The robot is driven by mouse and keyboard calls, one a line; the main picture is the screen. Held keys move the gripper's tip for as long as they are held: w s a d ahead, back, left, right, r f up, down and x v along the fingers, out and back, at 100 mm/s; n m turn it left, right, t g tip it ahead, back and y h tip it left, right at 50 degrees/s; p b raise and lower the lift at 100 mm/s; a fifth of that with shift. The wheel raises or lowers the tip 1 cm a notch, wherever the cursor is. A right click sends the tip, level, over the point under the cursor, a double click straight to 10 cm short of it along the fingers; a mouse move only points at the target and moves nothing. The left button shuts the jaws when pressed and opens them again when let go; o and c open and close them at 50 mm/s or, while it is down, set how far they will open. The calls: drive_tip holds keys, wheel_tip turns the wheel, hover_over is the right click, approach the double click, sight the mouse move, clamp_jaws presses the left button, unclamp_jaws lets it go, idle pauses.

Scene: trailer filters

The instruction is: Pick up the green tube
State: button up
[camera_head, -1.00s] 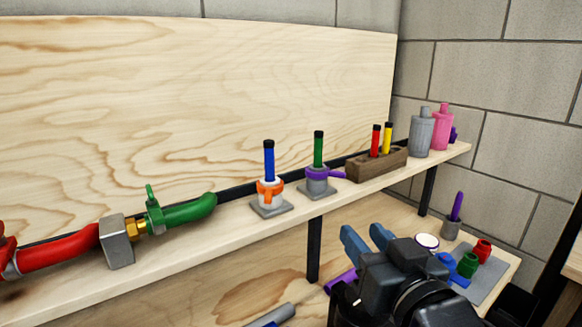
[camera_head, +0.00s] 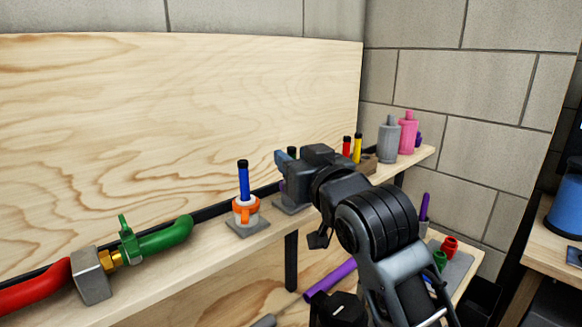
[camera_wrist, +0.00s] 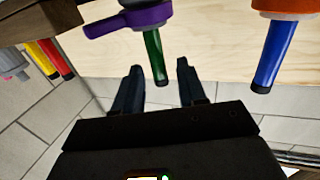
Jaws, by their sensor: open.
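The green tube (camera_wrist: 154,52) with a black cap stands in a holder with a purple clamp (camera_wrist: 140,18), seen upside down in the wrist view. My gripper (camera_wrist: 160,66) is open, with one finger on each side of the tube's capped end. I cannot tell whether either finger touches it. In the head view my gripper (camera_head: 284,164) is over the shelf at the holder and hides nearly all of the green tube. Part of the holder's grey base (camera_head: 290,206) shows below it.
A blue tube (camera_head: 243,180) in an orange-clamped holder (camera_head: 245,212) stands to the left on the shelf. Red (camera_head: 346,145) and yellow (camera_head: 357,148) tubes stand to the right, before grey (camera_head: 388,140) and pink (camera_head: 408,133) bottles. A wooden back panel (camera_head: 180,110) rises behind.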

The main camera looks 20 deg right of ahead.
drive_tip(key=shift+w, duration=1)
clamp_jaws()
